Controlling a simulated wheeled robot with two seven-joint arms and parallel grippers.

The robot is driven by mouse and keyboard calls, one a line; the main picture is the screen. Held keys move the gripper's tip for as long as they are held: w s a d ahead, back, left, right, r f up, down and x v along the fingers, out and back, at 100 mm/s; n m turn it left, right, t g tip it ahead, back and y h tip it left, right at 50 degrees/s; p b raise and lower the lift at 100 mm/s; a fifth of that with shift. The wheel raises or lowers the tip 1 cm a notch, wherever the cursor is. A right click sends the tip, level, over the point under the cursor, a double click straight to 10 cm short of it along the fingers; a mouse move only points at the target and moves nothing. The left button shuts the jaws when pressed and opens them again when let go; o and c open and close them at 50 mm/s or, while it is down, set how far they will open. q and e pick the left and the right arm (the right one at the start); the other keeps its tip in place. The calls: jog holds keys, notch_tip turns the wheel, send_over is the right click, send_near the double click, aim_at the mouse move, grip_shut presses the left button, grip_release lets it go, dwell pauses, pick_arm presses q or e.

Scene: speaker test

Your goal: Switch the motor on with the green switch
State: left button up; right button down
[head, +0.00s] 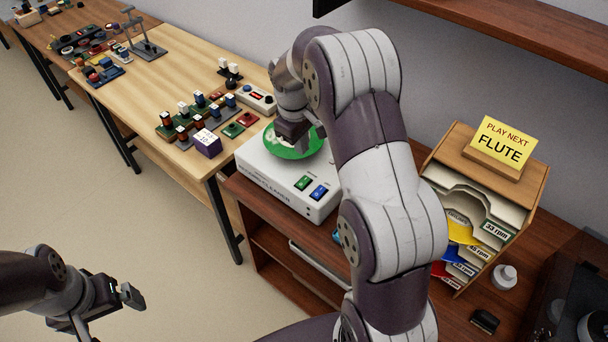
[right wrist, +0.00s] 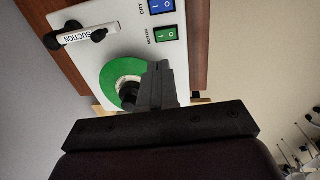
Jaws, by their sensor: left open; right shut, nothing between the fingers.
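The white record cleaner (head: 262,178) stands on the brown cabinet, with a green disc (head: 300,150) on top. The green switch (head: 304,183) is on its top near the front right corner, beside the blue switch (head: 320,193). In the right wrist view the green switch (right wrist: 165,34) is clear of the fingers, and the blue switch (right wrist: 162,7) is beyond it. My right gripper (head: 291,140) is shut and empty, over the green disc and apart from the switch. My left gripper (head: 112,312) is open and empty over the floor, at lower left.
A white suction arm (right wrist: 86,33) lies across the cleaner's top in the right wrist view. A wooden sorter (head: 465,215) with record sleeves and a yellow sign (head: 502,142) stands right of my right arm. A wooden table (head: 180,75) with small gadgets is at left.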

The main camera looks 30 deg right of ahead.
aim_at(306, 179)
jog(key=f, duration=0.4)
jog(key=d+f+p, duration=0.1)
jog(key=f, duration=0.3)
jog(key=f+p, duration=0.1)
jog(key=f, duration=0.2)
jog(key=shift+w+d+f, duration=0.25)
jog(key=shift+w+f, duration=0.1)
jog(key=shift+f, duration=0.05)
pick_arm(q)
notch_tip(306, 179, up, 2)
jog(key=shift+r, duration=0.25)
pick_arm(e)
jog(key=shift+f, duration=0.15)
